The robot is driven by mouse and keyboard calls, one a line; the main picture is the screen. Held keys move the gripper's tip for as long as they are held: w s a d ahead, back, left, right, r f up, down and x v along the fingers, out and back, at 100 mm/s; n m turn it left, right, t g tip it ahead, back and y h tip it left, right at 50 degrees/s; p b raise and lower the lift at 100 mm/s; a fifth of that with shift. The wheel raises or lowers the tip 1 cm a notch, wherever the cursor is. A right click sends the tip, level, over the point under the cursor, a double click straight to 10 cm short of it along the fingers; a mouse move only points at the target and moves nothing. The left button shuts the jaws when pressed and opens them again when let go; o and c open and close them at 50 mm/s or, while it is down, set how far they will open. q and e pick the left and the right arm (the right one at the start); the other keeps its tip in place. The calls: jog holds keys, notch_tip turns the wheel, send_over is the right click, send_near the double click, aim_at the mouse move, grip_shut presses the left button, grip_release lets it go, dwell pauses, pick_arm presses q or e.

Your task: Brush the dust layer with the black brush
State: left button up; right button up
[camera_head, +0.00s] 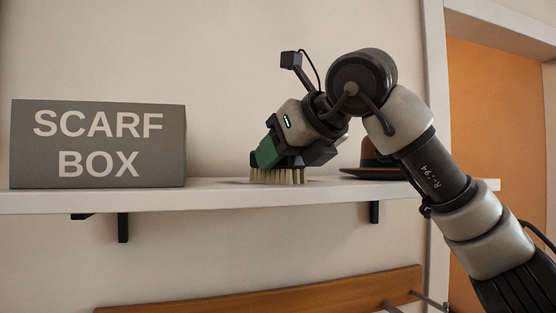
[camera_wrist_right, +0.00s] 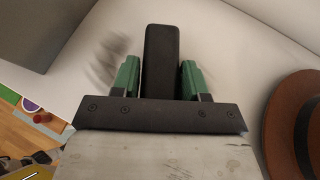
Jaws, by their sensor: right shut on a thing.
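The black brush (camera_head: 285,177) has pale bristles, which point down and appear to meet the top of the white shelf (camera_head: 215,198). My right gripper (camera_head: 268,154) is shut on the brush from above. In the right wrist view, the brush's black back (camera_wrist_right: 162,58) lies between the two green fingers of the right gripper (camera_wrist_right: 160,82). A faint grey smudge of dust (camera_wrist_right: 103,62) shows on the shelf just left of the fingers there. The gripper and brush hide part of the shelf, so the dust's full extent cannot be told. My left gripper is not in view.
A grey box (camera_head: 100,145) marked SCARF BOX stands on the shelf to the left. A brown hat (camera_head: 375,168) lies to the right, partly behind my arm; it also shows in the wrist view (camera_wrist_right: 290,125). Shelf between box and brush is free of objects.

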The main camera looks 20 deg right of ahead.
jog(key=shift+s+f+b, duration=0.1)
jog(key=shift+s+b, duration=0.4)
jog(key=shift+s, duration=1.25)
jog(key=shift+r, duration=0.2)
jog(key=shift+w+r, duration=0.1)
jog(key=shift+r, duration=0.2)
jog(key=shift+r+p, duration=0.35)
